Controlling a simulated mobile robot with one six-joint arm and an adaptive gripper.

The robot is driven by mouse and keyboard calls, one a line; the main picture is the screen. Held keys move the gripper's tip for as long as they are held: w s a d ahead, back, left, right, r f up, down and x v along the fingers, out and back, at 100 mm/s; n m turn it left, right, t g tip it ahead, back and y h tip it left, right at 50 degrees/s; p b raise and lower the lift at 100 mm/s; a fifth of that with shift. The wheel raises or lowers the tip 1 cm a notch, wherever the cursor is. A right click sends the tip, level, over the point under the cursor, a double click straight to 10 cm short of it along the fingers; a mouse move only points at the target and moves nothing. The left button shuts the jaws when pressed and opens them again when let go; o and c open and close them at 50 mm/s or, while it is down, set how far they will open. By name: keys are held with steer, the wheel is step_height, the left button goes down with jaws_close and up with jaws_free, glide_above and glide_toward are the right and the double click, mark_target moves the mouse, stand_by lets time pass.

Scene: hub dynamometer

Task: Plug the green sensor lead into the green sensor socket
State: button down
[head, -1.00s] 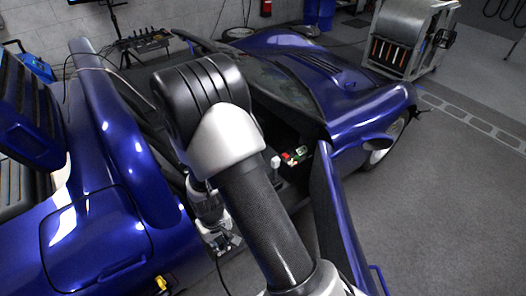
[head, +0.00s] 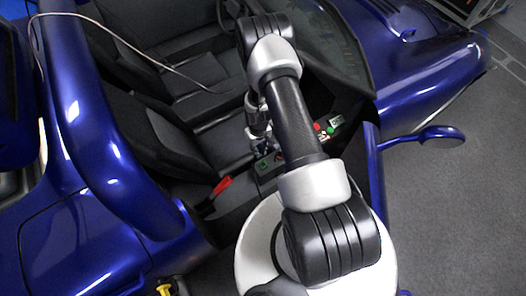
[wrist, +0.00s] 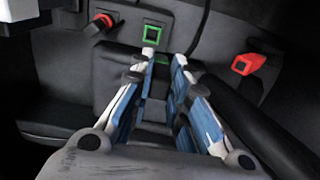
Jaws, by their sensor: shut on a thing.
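The green sensor socket (wrist: 152,33) is a green-framed square on a dark panel, at the top middle of the wrist view. My gripper (wrist: 165,56) points towards it from below, with its blue-and-white fingers close on either side of a small green piece (wrist: 162,59), which I take for the green sensor lead. Most of the lead is hidden between the fingers. Its tip appears just below the socket; I cannot tell whether they touch. In the head view a small green-framed square (head: 262,165) shows on the console, beside my arm.
A red connector (wrist: 103,21) sits on the panel left of the socket. Seats and the open door (head: 374,170) hem my arm in.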

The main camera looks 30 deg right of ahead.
steer(key=shift+s+d+f+b, duration=0.1)
steer(key=shift+d+f+b, duration=0.15)
steer(key=shift+f+b, duration=0.85)
steer(key=shift+s+d+f+b, duration=0.1)
steer(key=shift+d+f+b, duration=0.15)
steer(key=shift+f, duration=1.75)
steer(key=shift+s+d+f+b, duration=0.1)
steer(key=shift+d+f+b, duration=0.35)
steer(key=shift+f, duration=1.1)
steer(key=shift+s+a+f+b, duration=0.1)
steer(key=shift+a+f+b, duration=0.1)
steer(key=shift+b, duration=0.25)
steer(key=shift+f+b, duration=0.45)
steer(key=shift+b, duration=0.05)
steer(key=shift+f, duration=0.15)
steer(key=shift+f+b, duration=0.5)
steer(key=shift+b, duration=0.15)
steer(key=shift+f, duration=0.1)
